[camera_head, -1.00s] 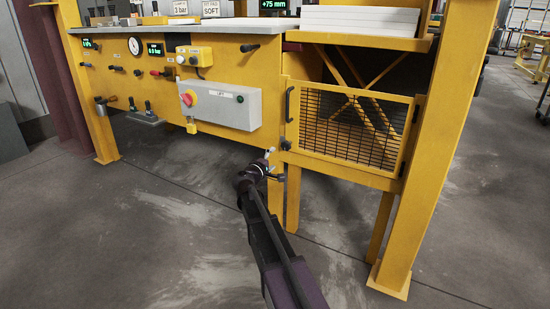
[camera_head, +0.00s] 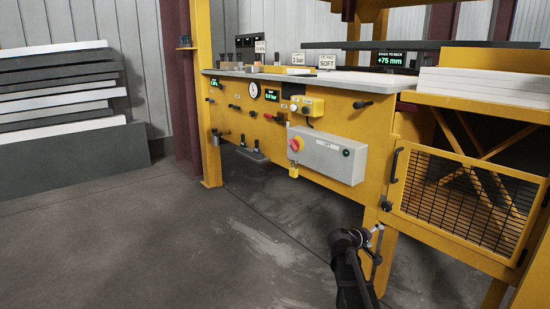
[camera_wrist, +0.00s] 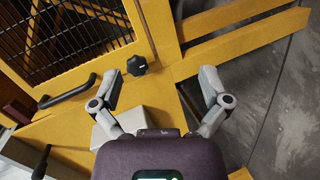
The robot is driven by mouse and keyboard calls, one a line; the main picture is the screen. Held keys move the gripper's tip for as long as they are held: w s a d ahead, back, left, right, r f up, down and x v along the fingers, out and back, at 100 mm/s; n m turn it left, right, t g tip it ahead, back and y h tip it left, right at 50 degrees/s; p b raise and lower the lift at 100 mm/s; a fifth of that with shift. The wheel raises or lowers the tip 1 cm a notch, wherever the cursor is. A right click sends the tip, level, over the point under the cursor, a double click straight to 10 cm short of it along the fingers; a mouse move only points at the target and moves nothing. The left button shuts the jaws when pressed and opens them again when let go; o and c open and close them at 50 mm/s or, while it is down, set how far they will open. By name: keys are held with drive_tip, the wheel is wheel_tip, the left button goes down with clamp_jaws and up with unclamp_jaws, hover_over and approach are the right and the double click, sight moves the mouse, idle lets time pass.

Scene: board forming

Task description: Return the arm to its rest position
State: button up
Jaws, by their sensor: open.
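My gripper (camera_head: 374,238) is in front of the yellow press frame (camera_head: 384,130), just left of the mesh gate's lower left corner. In the wrist view my gripper (camera_wrist: 168,85) has its two fingers spread apart with nothing between them. The mesh gate (camera_head: 462,196) looks closed. Its dark handle (camera_head: 396,164) and a black knob (camera_head: 386,204) are close to my gripper. In the wrist view the handle (camera_wrist: 68,91) and the knob (camera_wrist: 137,65) lie beyond the left finger. I see no contact.
A grey control box (camera_head: 328,154) with a red knob juts from the yellow front panel. White boards (camera_head: 484,86) lie stacked at right. The floor (camera_head: 150,245) at left is clear.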

drive_tip(key=s+a+f+m+g+y+p, duration=0.15)
drive_tip(key=s+a+g+y+p, duration=0.35)
drive_tip(key=s+a, duration=0.6)
drive_tip(key=s+a+m+g+y+p, duration=0.2)
drive_tip(key=s+a+y+p, duration=0.45)
drive_tip(key=s, duration=0.85)
wheel_tip(320, 180, up, 38)
drive_tip(key=p, duration=3.6)
drive_tip(key=shift+a+y+p, duration=0.25)
drive_tip(key=shift+y+p, duration=0.15)
drive_tip(key=shift+y, duration=0.05)
drive_tip(key=shift+s+f, duration=0.1)
drive_tip(key=shift+f, duration=0.05)
